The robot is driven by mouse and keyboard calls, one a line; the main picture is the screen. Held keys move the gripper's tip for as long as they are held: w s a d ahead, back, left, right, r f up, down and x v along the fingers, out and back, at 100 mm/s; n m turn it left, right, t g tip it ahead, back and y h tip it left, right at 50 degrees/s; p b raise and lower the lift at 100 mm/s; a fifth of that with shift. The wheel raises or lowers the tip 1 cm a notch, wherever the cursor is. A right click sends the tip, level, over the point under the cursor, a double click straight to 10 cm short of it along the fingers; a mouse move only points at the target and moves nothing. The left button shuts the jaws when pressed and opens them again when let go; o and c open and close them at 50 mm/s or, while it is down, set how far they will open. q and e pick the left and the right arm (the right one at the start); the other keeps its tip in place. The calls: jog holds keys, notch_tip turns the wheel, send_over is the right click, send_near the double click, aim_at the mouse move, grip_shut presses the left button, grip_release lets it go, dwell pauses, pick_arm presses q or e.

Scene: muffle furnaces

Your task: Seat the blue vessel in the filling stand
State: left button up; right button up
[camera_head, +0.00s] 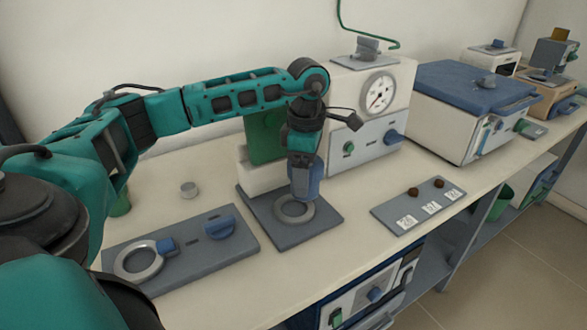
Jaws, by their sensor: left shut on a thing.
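My left gripper (304,160) reaches in from the left and points down, shut on the blue vessel (307,184). The vessel is upright and partly covered by the gripper. Its lower end is at the back of a light grey ring (293,209) on a dark grey square plate (325,226), which looks like the filling stand. I cannot tell whether the vessel touches the ring or is just above it. A green panel on a white block (262,177) stands behind the plate. My right gripper is not in view.
A grey panel (205,258) with a ring and blue knobs lies at front left, with a small cup (188,189) behind it. A gauge box (365,105), a blue-lidded box (470,85) and a labelled plate (418,207) with two brown pieces are to the right.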

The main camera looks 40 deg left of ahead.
pick_arm(q)
jog(key=a+n, duration=0.3)
jog(key=n, duration=0.1)
jog(key=shift+a+f, duration=0.1)
jog(key=shift+f+b, duration=0.6)
jog(key=shift+b, duration=0.25)
jog(key=shift+f+b, duration=0.65)
jog(key=shift+f, duration=0.1)
jog(key=shift+f+b, duration=0.65)
jog(key=shift+f, duration=0.6)
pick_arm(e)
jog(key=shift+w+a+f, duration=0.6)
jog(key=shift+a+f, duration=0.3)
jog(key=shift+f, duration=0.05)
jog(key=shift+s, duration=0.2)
pick_arm(q)
jog(key=shift+f, duration=0.25)
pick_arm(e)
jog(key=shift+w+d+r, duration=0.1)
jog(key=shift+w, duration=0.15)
pick_arm(q)
jog(key=shift+f, duration=0.35)
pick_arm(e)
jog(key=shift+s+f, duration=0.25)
